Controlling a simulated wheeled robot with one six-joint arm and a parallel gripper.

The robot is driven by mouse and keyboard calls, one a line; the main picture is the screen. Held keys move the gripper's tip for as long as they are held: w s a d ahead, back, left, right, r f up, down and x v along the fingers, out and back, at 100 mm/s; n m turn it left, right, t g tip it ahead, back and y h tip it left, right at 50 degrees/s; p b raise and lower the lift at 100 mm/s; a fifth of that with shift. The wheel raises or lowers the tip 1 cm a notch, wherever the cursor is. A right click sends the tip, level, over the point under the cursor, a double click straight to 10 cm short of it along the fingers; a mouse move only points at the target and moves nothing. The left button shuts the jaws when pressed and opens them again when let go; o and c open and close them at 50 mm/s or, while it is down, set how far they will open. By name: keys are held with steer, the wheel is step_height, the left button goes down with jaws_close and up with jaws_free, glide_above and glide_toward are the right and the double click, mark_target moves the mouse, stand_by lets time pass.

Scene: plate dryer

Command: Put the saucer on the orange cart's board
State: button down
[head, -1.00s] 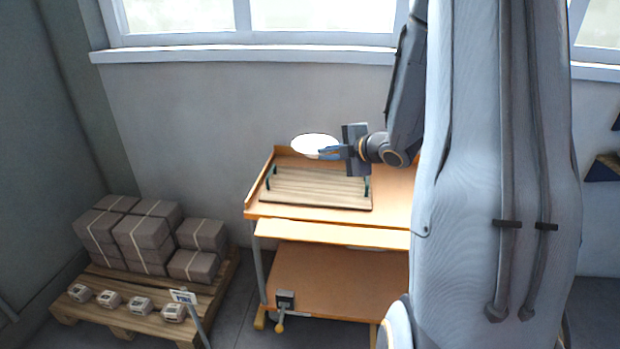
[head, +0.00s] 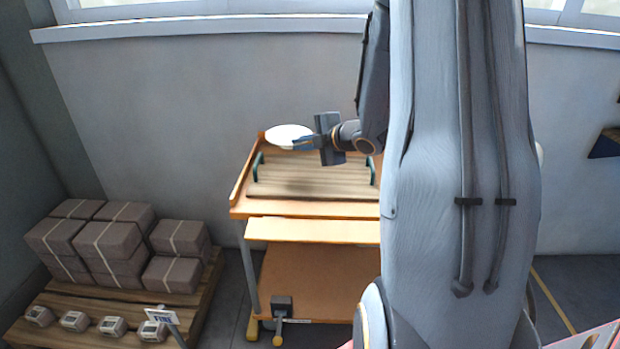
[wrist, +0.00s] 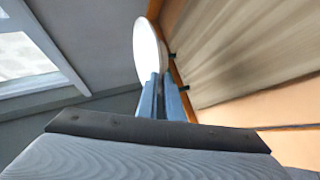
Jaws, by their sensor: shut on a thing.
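A white saucer (head: 288,134) is held at its right edge by my gripper (head: 305,143), which is shut on it. The saucer looks roughly level, above the back part of the orange cart (head: 237,205). The wooden board (head: 310,180) with dark green handles lies on the cart's top, below and in front of the saucer. In the wrist view the saucer (wrist: 148,50) sits between the blue fingertips (wrist: 160,82), and the board (wrist: 235,45) is to its right. The saucer appears apart from the board.
A pallet (head: 195,315) with stacked grey boxes (head: 100,240) stands on the floor left of the cart. A small sign (head: 162,315) stands at its front. The wall (head: 200,100) and window sill (head: 200,25) are behind the cart. The board's top looks bare.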

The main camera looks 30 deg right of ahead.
mark_target(301, 185)
step_height(301, 185, down, 10)
steer(key=shift+w+f, duration=0.15)
steer(key=shift+f, duration=0.05)
stand_by(0.3)
steer(key=c, duration=2.3)
jaws_free()
steer(key=shift+f, duration=0.1)
steer(key=shift+o, duration=0.5)
